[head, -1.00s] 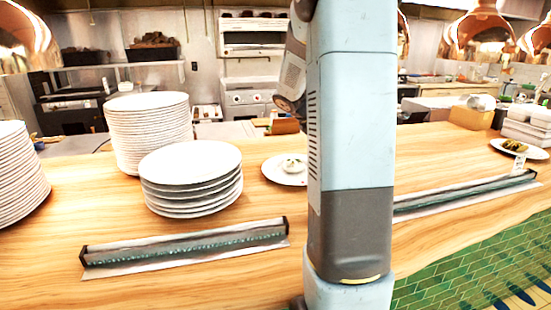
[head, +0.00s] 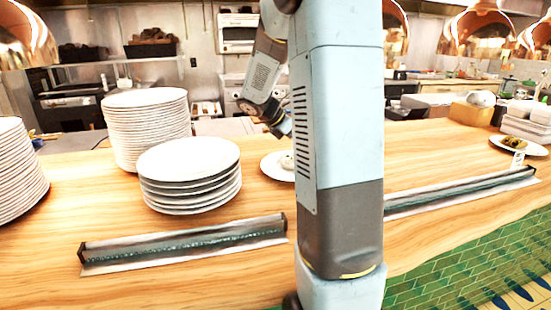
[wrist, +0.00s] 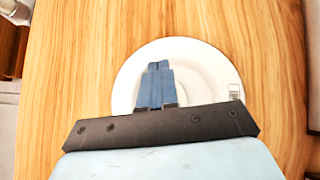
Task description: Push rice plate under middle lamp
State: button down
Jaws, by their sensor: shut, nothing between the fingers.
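The rice plate (head: 273,164) is a white round plate on the wooden counter, right of the plate stacks in the head view. My arm hides its right part and most of the rice mound. In the wrist view the plate (wrist: 212,75) lies beneath my gripper (wrist: 158,65), whose blue fingers are shut and empty and cover the plate's middle; contact cannot be told. In the head view my wrist shows above and behind the plate, the fingers hidden by my arm. Copper lamps hang overhead; one (head: 395,38) is partly hidden by my arm, others (head: 475,35) hang further right.
A short plate stack (head: 190,175) stands close left of the rice plate, with a taller stack (head: 146,130) behind it. Long narrow strips (head: 185,243) lie along the counter's front. A food plate (head: 517,145) and white containers (head: 525,130) are at the far right.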

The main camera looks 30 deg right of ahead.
send_near(283, 163)
jog(key=d, duration=0.3)
jog(key=shift+s+d+r, duration=0.1)
jog(key=shift+s+r, duration=0.15)
jog(key=shift+r, duration=0.15)
notch_tip(283, 163, down, 5)
jog(key=shift+d, duration=0.65)
jog(key=d, duration=0.9)
jog(key=s+d, duration=0.1)
jog(key=d, duration=0.8)
jog(key=s+d, duration=0.1)
jog(key=d, duration=0.8)
jog(key=shift+s+d, duration=0.2)
jog(key=shift+s, duration=0.05)
jog(key=shift+a, duration=0.1)
jog(key=s+v, duration=0.1)
jog(key=v, duration=1.2)
jog(key=shift+w+a+r, duration=0.25)
jog(key=shift+w, duration=0.3)
